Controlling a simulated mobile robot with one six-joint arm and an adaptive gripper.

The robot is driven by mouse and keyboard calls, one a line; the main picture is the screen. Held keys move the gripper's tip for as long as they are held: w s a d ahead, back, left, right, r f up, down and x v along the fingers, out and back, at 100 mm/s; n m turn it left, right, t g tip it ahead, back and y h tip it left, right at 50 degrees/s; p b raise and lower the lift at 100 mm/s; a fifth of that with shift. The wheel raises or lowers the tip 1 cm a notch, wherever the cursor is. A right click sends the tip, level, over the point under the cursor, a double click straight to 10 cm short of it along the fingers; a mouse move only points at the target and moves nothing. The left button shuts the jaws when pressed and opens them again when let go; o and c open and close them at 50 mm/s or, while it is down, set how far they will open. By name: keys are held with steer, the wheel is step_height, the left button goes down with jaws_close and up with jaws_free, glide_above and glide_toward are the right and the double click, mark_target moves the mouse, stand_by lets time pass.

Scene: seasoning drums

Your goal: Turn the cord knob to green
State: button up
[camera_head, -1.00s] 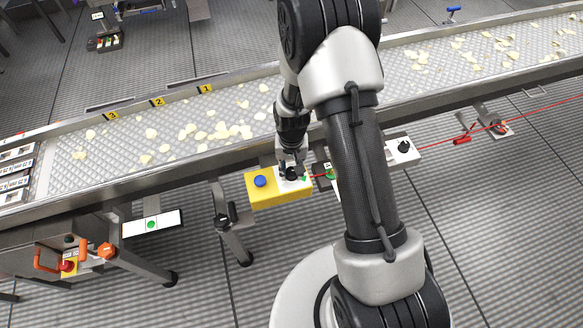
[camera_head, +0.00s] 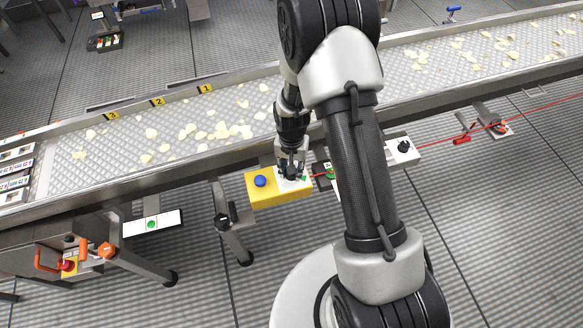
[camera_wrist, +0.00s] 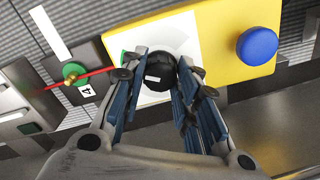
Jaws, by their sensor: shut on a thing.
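The cord knob is a round black knob (camera_wrist: 158,74) on a white plate (camera_wrist: 190,40) on a yellow box (camera_wrist: 235,20). A small pale mark shows on its face in the wrist view. A green patch (camera_wrist: 126,57) lies on the plate beside the knob, partly behind a finger; it also shows in the head view (camera_head: 305,178). My gripper (camera_wrist: 160,80) has one finger on each side of the knob and is shut on it. In the head view my gripper (camera_head: 290,170) covers most of the knob.
A blue button (camera_wrist: 257,47) sits on the yellow box beside the plate. A red cord (camera_wrist: 95,74) runs away from the box past a tag marked 4 (camera_wrist: 87,88). The conveyor (camera_head: 160,135) with pale chips runs behind the box. Another black knob (camera_head: 404,146) is farther right.

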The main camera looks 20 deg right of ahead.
steer(key=o, duration=1)
steer(key=shift+o, duration=0.2)
step_height(320, 180, up, 12)
steer(key=shift+r, duration=0.1)
steer(key=s+r+n+t, duration=0.2)
steer(key=s+r, duration=0.4)
steer(key=r, duration=0.4)
steer(key=s+r+n+t, duration=0.1)
steer(key=s+r+n, duration=0.1)
steer(key=s+r, duration=0.7)
steer(key=s+r+n+t, duration=0.1)
steer(key=s+r+n, duration=0.1)
steer(key=s+r, duration=0.2)
steer(key=s, duration=0.2)
steer(key=shift+s+r+t, duration=0.3)
steer(key=shift+s, duration=0.05)
